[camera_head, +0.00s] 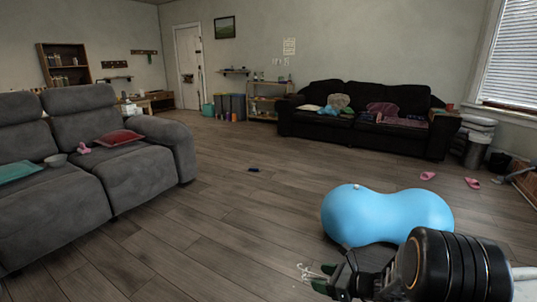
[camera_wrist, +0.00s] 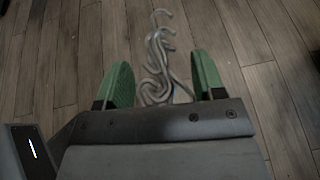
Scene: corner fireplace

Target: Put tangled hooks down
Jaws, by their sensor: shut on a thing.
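The tangled hooks (camera_wrist: 158,52) are a cluster of grey metal wire hooks with curled ends. In the wrist view they sit between the two green fingertips of my gripper (camera_wrist: 164,78) and stick out past them. In the head view the hooks (camera_head: 306,272) show as a small pale tangle at the tips of my gripper (camera_head: 325,278), low and right of centre. My gripper is shut on the hooks and holds them over the wooden floor. The hooks' lower part is partly hidden by the gripper body.
A blue peanut-shaped ball (camera_head: 385,214) lies on the floor just beyond my arm. A grey sofa (camera_head: 125,180) stands at left and a dark sofa (camera_head: 350,125) at the back. A small dark object (camera_head: 253,169) and pink slippers (camera_head: 428,176) lie on the floor. The middle floor is mostly clear.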

